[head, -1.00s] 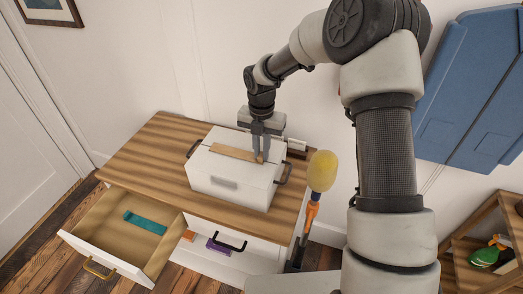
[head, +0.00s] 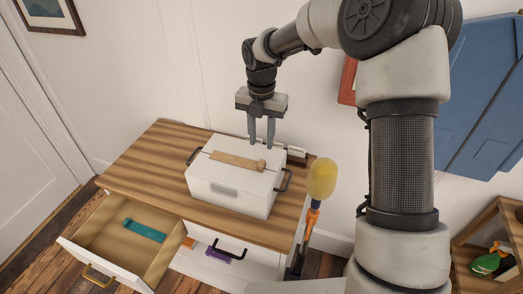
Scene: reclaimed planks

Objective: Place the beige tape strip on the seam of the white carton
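The white carton (head: 230,195) stands on the wooden top of a dresser, with a dark handle on each side. The beige tape strip (head: 235,161) lies across the top of the carton, along its seam; its right end looks slightly raised or thicker. Most of the seam under the strip is hidden. My gripper (head: 262,147) is above the carton, over the right rear part of its top. Its two fingers point down and are apart, with nothing between them.
The wooden dresser top (head: 140,172) is clear to the left. An open drawer (head: 95,228) holds a teal object (head: 144,230). A yellow-headed tool (head: 321,179) with an orange handle stands to the right. A wooden shelf (head: 487,225) holds a green bottle (head: 487,262).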

